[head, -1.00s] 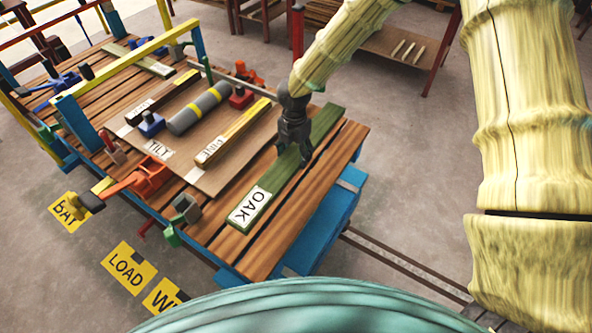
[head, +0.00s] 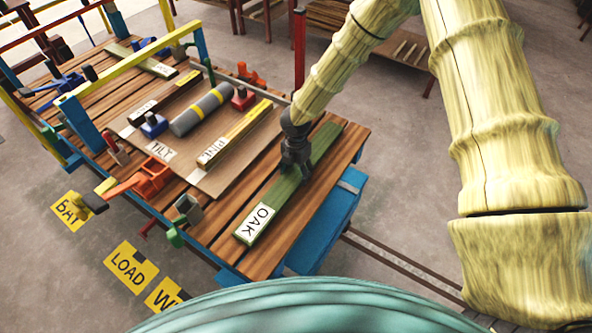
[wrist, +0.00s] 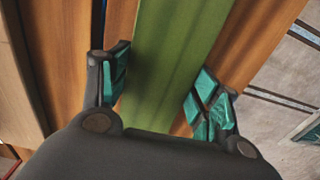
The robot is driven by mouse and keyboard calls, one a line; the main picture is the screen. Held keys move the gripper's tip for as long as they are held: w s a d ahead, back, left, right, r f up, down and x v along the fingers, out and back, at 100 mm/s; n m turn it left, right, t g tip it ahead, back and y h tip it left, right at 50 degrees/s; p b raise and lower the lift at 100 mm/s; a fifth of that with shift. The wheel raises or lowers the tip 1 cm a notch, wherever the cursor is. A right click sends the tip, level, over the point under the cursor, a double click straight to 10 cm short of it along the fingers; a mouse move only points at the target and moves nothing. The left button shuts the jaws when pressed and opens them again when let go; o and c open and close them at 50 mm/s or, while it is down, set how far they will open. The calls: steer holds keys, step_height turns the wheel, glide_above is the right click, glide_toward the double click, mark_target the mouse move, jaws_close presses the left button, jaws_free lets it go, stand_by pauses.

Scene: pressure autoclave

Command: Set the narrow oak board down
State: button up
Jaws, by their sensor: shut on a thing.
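The narrow oak board (head: 285,191) is a long green plank with a white OAK label at its near end. It lies lengthwise over the right part of the slatted wooden bench top (head: 347,147). My gripper (head: 295,172) straddles the board near its middle from above and is shut on it. In the wrist view, the teal-padded fingers (wrist: 161,88) stand on either side of the green board (wrist: 175,60). The board is low and roughly parallel to the slats; I cannot tell whether its whole underside touches them.
Clamps (head: 150,178) line the near edge. A yellow-topped frame (head: 125,62) crosses the bench. Bare slats flank the oak board.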

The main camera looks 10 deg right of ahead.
mark_target(296, 173)
steer(key=o, duration=1.6)
step_height(296, 173, up, 12)
steer(key=shift+r+b, duration=0.1)
steer(key=shift+b, duration=0.55)
